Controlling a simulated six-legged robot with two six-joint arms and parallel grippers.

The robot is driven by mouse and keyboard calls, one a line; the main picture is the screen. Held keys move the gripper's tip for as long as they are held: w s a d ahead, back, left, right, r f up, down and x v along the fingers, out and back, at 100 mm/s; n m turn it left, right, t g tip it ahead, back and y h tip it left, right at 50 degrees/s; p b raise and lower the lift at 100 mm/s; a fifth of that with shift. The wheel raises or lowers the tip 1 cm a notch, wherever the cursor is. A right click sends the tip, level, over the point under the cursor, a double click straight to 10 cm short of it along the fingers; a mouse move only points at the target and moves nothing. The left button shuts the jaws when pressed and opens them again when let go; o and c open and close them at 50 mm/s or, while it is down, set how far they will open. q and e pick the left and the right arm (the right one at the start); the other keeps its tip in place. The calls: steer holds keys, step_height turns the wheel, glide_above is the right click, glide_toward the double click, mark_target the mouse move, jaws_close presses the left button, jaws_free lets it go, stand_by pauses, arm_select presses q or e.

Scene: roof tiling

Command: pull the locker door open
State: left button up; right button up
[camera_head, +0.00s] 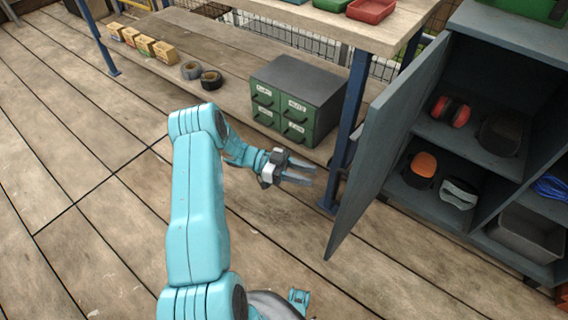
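The grey-blue locker (481,208) stands at the right, its front open. Its door (388,139) is swung out toward the left, so the shelves inside show. A small dark part, perhaps the door handle, shows at the door's left face. My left gripper (304,174) is just left of the door, pointing right toward it. Its two grey fingers are apart with nothing between them, and a gap shows between the fingertips and the door.
Red earmuffs (451,110), an orange item (423,165) and a grey bin (526,232) are inside the locker. A workbench with a blue leg (350,113) stands behind my gripper, with a green drawer cabinet (283,116) on its lower shelf. The plank floor at left is clear.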

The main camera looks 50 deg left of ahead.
arm_select(q)
steer(key=v, duration=0.7)
steer(key=shift+a+p, duration=0.15)
steer(key=shift+p, duration=0.15)
steer(key=shift+s+a, duration=0.1)
steer(key=shift+s, duration=0.05)
